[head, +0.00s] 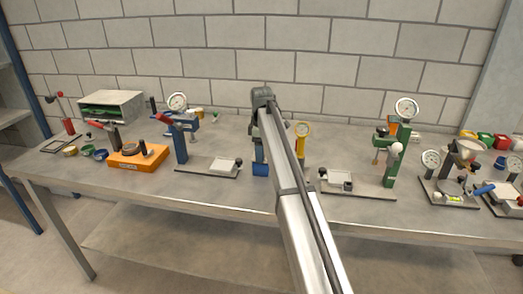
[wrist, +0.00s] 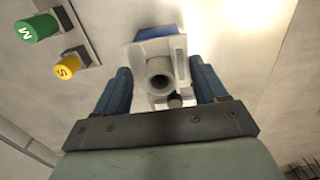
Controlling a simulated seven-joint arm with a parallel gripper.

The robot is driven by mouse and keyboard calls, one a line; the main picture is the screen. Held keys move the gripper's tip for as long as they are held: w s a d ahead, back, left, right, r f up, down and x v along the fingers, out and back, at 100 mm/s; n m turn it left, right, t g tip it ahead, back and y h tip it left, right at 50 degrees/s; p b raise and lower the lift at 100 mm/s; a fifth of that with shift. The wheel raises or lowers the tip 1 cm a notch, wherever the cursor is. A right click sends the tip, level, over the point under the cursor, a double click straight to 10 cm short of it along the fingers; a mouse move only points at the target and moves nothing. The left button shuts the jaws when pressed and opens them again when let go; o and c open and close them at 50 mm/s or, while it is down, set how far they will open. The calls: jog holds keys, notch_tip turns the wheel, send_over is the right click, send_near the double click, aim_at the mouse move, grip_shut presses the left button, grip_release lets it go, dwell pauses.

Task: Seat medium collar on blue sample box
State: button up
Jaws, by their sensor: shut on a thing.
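In the wrist view my gripper (wrist: 160,88) has its two blue fingers closed on a pale grey piece (wrist: 158,50) with a round, dark-centred bore. I cannot tell for sure that this piece is the medium collar. A blue block (wrist: 155,31) shows just beyond its far edge; whether they touch is unclear. In the head view my arm hides most of the gripper and the held piece. A blue part (head: 260,168) shows low beside the arm, but I cannot tell whether it is a finger or a box.
A green cylinder marked M (wrist: 36,27) and a yellow one marked S (wrist: 67,67) sit on a strip. In the head view a blue press (head: 181,135) stands left of my arm and a green press (head: 390,155) right. An orange base (head: 137,156) and rings (head: 88,150) are farther left.

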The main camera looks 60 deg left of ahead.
jog(key=shift+f, duration=0.35)
dwell(0.4)
jog(key=o, duration=1.1)
notch_tip(320, 180, up, 14)
dwell(0.6)
